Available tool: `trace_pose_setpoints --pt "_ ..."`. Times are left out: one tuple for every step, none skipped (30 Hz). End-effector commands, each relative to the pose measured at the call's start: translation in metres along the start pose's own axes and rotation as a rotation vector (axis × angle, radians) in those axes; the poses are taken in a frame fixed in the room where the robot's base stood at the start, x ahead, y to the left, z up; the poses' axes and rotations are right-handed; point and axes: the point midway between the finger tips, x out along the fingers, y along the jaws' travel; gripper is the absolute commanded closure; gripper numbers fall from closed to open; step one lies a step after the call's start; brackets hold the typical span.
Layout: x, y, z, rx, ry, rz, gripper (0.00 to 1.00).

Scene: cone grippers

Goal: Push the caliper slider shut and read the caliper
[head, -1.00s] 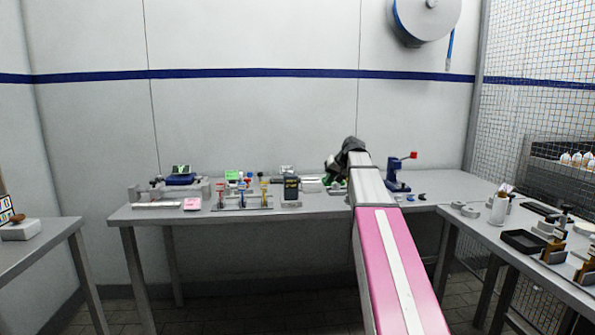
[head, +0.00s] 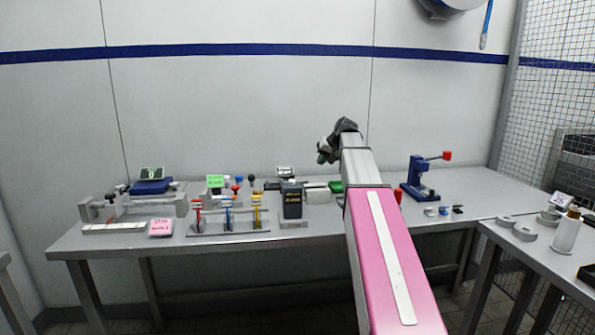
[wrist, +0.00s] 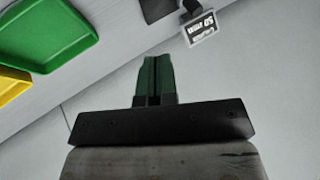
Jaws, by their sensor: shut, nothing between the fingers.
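A long grey measuring device (head: 160,207) with upright ends lies at the left of the table in the head view. It may be the caliper, but its slider and any reading are too small to tell. My gripper (head: 323,157) is in the air above the back middle of the table, well to the right of that device. In the wrist view my gripper (wrist: 155,60) has its green fingers together with nothing between them. The caliper cannot be made out in the wrist view.
A blue device with a small display (head: 152,174) stands behind the grey one. A pink note (head: 161,227), a tool rack (head: 228,236), a dark box (head: 292,200) and a blue press (head: 418,185) are along the table (head: 340,228). The wrist view shows green (wrist: 50,32) and yellow (wrist: 13,90) trays.

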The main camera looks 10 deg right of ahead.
Motion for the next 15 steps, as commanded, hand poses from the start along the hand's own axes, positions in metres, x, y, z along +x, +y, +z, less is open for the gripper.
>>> trace_pose_setpoints --pt "0.0 0.0 0.0 0.0 0.0 0.0 1.0" --pt "0.001 0.0 0.0 0.0 0.0 0.0 1.0" --pt "0.002 0.0 0.0 0.0 0.0 0.0 1.0" --pt "0.004 0.0 0.0 0.0 -0.001 0.0 1.0" --pt "0.006 0.0 0.0 0.0 -0.001 0.0 1.0" --pt "0.01 0.0 0.0 0.0 -0.001 0.0 1.0" --pt "0.013 0.0 0.0 0.0 -0.001 0.0 1.0" --pt "0.017 0.0 0.0 0.0 -0.002 0.0 1.0" --pt "0.023 0.0 0.0 0.0 -0.002 0.0 1.0" --pt "0.028 0.0 0.0 0.0 -0.002 0.0 1.0" --pt "0.033 0.0 0.0 0.0 -0.002 0.0 1.0" --pt "0.041 0.0 0.0 0.0 -0.002 0.0 1.0" --pt "0.047 0.0 0.0 0.0 -0.002 0.0 1.0" --pt "0.052 0.0 0.0 0.0 -0.003 0.0 1.0" --pt "0.06 0.0 -0.001 0.0 -0.002 0.0 1.0"
